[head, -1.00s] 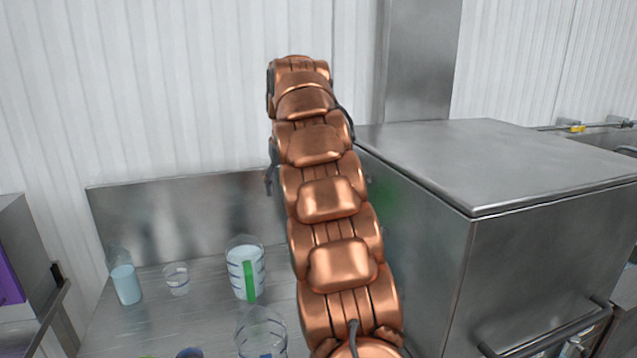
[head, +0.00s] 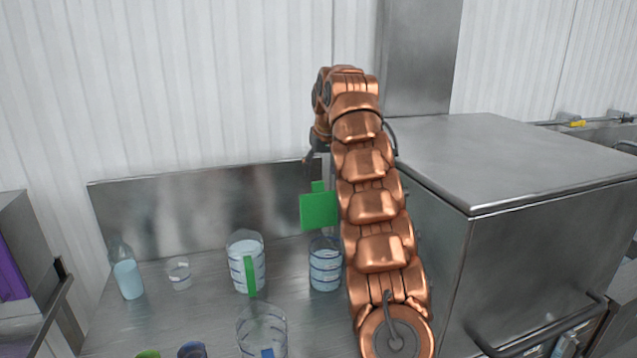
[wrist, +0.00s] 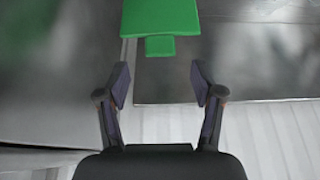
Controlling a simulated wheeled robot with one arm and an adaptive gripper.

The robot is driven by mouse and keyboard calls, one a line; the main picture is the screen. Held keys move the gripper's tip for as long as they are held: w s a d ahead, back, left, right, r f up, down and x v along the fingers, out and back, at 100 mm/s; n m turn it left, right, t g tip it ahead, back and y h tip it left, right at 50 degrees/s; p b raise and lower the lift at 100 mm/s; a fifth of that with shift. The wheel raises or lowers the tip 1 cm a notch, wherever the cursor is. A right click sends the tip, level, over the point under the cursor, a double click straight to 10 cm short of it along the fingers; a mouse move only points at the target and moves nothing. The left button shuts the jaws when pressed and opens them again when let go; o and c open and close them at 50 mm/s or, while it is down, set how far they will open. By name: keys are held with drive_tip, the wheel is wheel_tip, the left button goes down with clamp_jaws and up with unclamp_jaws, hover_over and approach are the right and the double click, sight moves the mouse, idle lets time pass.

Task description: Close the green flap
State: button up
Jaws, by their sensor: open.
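The green flap (head: 319,211) is a flat square plate with a small tab on its upper edge. In the head view it shows just left of my arm, above a clear measuring cup (head: 325,268); my arm may hide part of it. In the wrist view the green flap (wrist: 160,16) is at the top, with its tab pointing down toward the gap between my fingers. My gripper (wrist: 160,84) is open and empty, its fingertips apart from the tab. In the head view my gripper (head: 312,158) is partly hidden behind my wrist, above the flap.
A large steel box (head: 520,165) stands to the right of my arm. On the steel counter are a jug with a green handle (head: 246,265), an empty clear jug (head: 262,330), a small cup (head: 179,275) and a bottle (head: 128,278). A steel backsplash (head: 200,215) runs behind them.

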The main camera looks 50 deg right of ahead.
sight(318, 183)
drive_tip(key=shift+p+x, duration=0.45)
drive_tip(key=shift+x, duration=2.15)
clamp_jaws()
